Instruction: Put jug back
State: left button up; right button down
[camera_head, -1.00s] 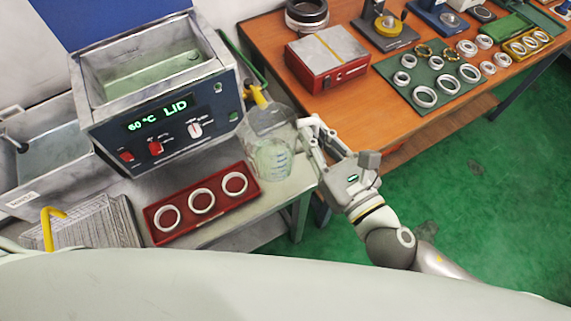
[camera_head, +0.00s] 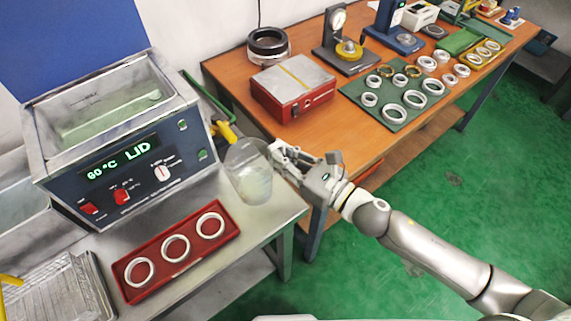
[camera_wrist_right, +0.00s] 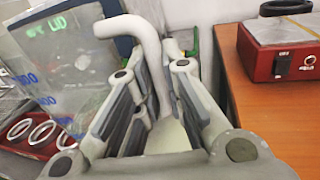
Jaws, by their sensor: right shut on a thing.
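The clear jug (camera_head: 249,174) with blue markings is at the right end of the metal bench, beside the heated bath (camera_head: 120,140). I cannot tell whether its base touches the bench. My right gripper (camera_head: 283,157) is shut on the jug's pale handle on its right side. In the right wrist view the handle (camera_wrist_right: 150,50) passes between the fingers (camera_wrist_right: 152,105), and the jug's clear wall (camera_wrist_right: 75,75) fills the left side. My left gripper is not in view.
A red tray (camera_head: 132,295) with three rings lies on the bench (camera_head: 230,247) in front of the bath. A wire basket (camera_head: 60,290) is at lower left. The wooden table (camera_head: 330,125) behind holds a red box (camera_head: 292,90), a green mat with several rings, and gauges.

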notch_tip(320, 180, down, 6)
jog(key=w+d, duration=0.1)
jog(key=w, duration=0.1)
jog(key=shift+w+b, duration=0.2)
jog(key=shift+b, duration=0.25)
jog(key=shift+f, duration=0.15)
jog(key=c, duration=1.5)
grip_release()
